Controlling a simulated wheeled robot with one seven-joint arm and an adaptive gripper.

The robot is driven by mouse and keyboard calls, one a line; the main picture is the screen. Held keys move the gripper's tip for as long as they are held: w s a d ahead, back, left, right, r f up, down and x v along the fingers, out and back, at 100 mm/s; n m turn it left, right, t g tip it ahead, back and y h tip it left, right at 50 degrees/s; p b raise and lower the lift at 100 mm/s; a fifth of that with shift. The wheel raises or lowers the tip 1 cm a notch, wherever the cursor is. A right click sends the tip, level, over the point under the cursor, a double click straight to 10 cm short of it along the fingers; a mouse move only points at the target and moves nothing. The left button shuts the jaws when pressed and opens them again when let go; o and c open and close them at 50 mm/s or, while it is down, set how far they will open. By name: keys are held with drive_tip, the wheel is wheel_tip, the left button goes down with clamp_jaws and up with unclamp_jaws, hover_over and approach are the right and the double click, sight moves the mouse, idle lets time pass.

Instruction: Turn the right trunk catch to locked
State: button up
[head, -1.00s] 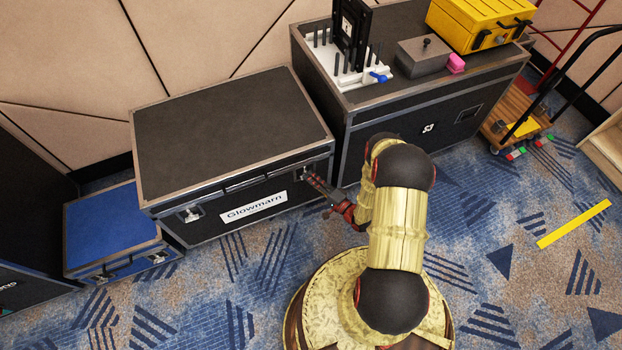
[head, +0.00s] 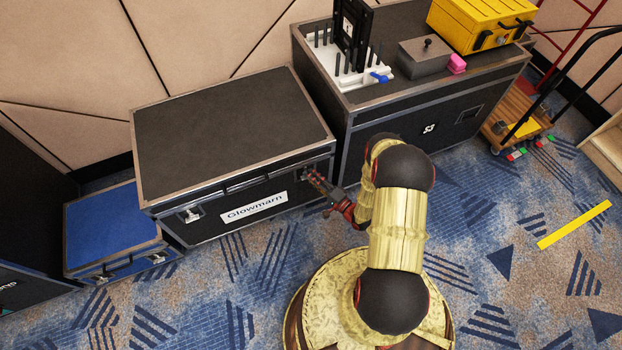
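The trunk (head: 230,125) is a black case with grey metal edges and a closed lid, with a white "Glowmarn" label (head: 254,206) on its front. Its left catch (head: 191,213) shows as a pale metal plate at the front's left end. The right catch (head: 306,174) sits at the front's right end, mostly hidden by my gripper. My gripper (head: 311,175) is at the right catch, its fingertips touching it or very close. Whether the fingers are shut on the catch is too small to tell, and the catch's setting is hidden.
A taller black case (head: 440,120) stands right of the trunk, bearing a white rack, a grey box (head: 424,60), a pink block and a yellow case (head: 478,22). A blue case (head: 112,230) stands at left. A hand truck is at far right.

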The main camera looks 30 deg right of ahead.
drive_tip(key=shift+s, duration=0.15)
drive_tip(key=shift+s, duration=0.1)
drive_tip(key=v, duration=1.1)
drive_tip(key=shift+s, duration=0.3)
drive_tip(key=shift+d, duration=0.15)
